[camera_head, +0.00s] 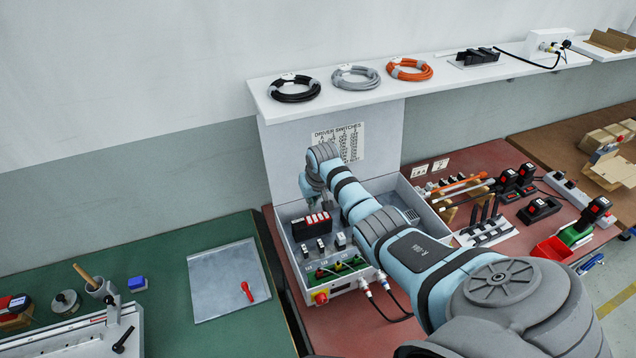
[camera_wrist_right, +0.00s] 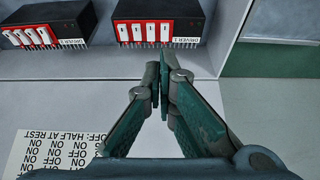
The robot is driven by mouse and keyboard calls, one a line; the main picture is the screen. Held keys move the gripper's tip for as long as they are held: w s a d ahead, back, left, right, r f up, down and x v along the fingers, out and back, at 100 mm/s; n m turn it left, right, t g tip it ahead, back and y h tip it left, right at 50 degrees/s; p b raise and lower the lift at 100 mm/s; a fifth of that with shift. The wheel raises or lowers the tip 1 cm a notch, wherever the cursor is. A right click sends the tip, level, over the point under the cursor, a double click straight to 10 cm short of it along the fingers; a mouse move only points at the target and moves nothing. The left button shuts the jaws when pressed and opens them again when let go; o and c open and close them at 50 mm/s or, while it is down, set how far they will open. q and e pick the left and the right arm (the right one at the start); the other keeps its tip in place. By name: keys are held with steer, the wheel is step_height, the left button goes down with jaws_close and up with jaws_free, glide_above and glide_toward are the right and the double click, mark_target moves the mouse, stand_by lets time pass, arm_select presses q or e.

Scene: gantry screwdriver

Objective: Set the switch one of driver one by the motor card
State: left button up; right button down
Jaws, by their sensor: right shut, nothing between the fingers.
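A black driver with a red switch block and several white switches (camera_wrist_right: 150,28) sits in the upper middle of the right wrist view; its small label appears to read DRIVER 1. It also stands in the open grey cabinet in the head view (camera_head: 312,225). A second, similar driver (camera_wrist_right: 45,28) is at the upper left of the wrist view. The white card (camera_wrist_right: 58,155) shows upside down there, partly cut off; in the head view it hangs on the back panel (camera_head: 342,143). My right gripper (camera_wrist_right: 161,76) is shut and empty, its tips apart from the nearer driver. My left gripper is not in view.
The cabinet's walls (camera_head: 432,212) surround the drivers, with small modules and green terminals at its front. A shelf (camera_head: 440,72) with coiled cables runs above. Tools crowd the red table at right. A green table (camera_head: 170,270) is at left. My right arm hides part of the cabinet.

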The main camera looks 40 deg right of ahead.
mark_target(309, 220)
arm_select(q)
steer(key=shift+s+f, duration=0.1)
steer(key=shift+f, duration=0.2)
arm_select(e)
steer(key=v, duration=0.7)
steer(key=shift+s, duration=0.2)
steer(key=shift+a, duration=0.2)
arm_select(q)
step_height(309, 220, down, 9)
steer(key=b, duration=0.8)
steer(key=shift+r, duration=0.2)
arm_select(e)
steer(key=shift+w+d+r, duration=0.35)
steer(key=shift+w, duration=0.2)
steer(key=b+x, duration=0.1)
steer(key=x, duration=0.3)
steer(key=b+x, duration=0.1)
steer(key=x, duration=0.8)
steer(key=shift+s+f+b, duration=0.25)
steer(key=shift+f+b, duration=0.15)
steer(key=shift+f, duration=0.1)
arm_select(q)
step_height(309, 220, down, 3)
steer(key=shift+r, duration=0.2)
